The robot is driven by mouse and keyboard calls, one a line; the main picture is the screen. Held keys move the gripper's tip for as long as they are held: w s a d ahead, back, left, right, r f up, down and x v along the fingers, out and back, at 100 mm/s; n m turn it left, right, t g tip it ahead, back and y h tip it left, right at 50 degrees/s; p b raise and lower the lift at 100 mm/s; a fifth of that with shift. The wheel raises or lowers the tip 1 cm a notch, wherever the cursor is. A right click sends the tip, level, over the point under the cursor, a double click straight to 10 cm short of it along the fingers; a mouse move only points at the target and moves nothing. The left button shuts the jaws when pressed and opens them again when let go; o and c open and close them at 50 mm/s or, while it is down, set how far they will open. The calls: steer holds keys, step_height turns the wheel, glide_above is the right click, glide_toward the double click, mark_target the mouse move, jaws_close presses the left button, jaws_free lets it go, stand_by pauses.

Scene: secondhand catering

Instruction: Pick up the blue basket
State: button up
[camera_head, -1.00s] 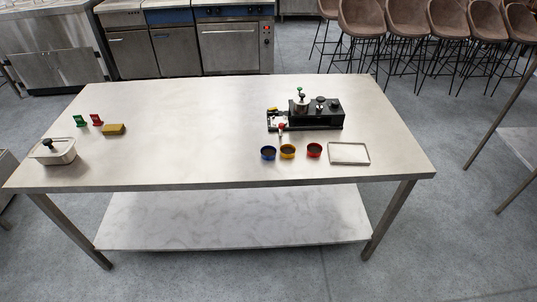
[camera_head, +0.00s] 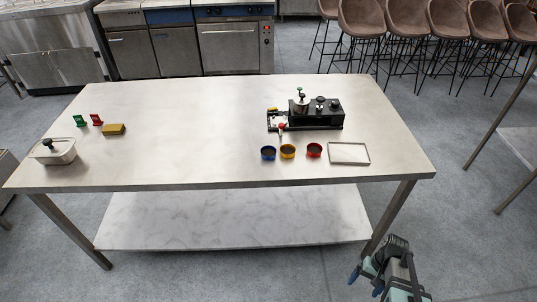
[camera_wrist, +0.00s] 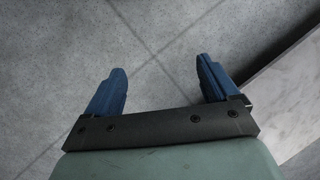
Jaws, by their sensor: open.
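The blue basket (camera_head: 268,153) is a small round cup with a blue side and a dark inside. It sits on the steel table in the head view, leftmost in a row with a yellow one (camera_head: 288,151) and a red one (camera_head: 314,150). My gripper (camera_head: 365,282) is at the bottom right of the head view, in front of the table and well away from the basket. In the wrist view its two blue fingers (camera_wrist: 162,72) are spread apart with only grey floor between them. The basket does not show in the wrist view.
The table (camera_head: 200,130) has a wide bare middle. A shallow tray (camera_head: 349,153) lies right of the cups; a black machine (camera_head: 318,112) stands behind them. A lidded container (camera_head: 52,152) and a yellow block (camera_head: 114,129) are at left. A lower shelf (camera_head: 230,220) lies underneath.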

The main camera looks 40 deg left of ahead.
steer(key=w+a+r+n+t+y, duration=0.1)
steer(key=w+a+r+n, duration=0.3)
steer(key=a+r, duration=1.1)
steer(key=shift+n+y, duration=0.6)
steer(key=shift+n, duration=0.3)
steer(key=a+r, duration=0.4)
steer(key=a, duration=0.1)
steer(key=s+a+r, duration=0.1)
steer(key=a+r, duration=0.4)
steer(key=a, duration=0.1)
steer(key=a+r, duration=0.5)
steer(key=a, duration=0.1)
steer(key=shift+s+a+r, duration=0.1)
steer(key=shift+s+r, duration=0.05)
steer(key=shift+s, duration=0.05)
step_height(320, 180, up, 13)
steer(key=n+t+h, duration=0.3)
steer(key=n, duration=1)
glide_above(268, 148)
steer(key=s+d, duration=0.1)
steer(key=d, duration=0.1)
steer(key=f, duration=1.3)
steer(key=shift+s+a+f, duration=0.1)
steer(key=shift+s+f, duration=0.15)
steer(key=shift+s, duration=0.1)
steer(key=shift+c, duration=0.5)
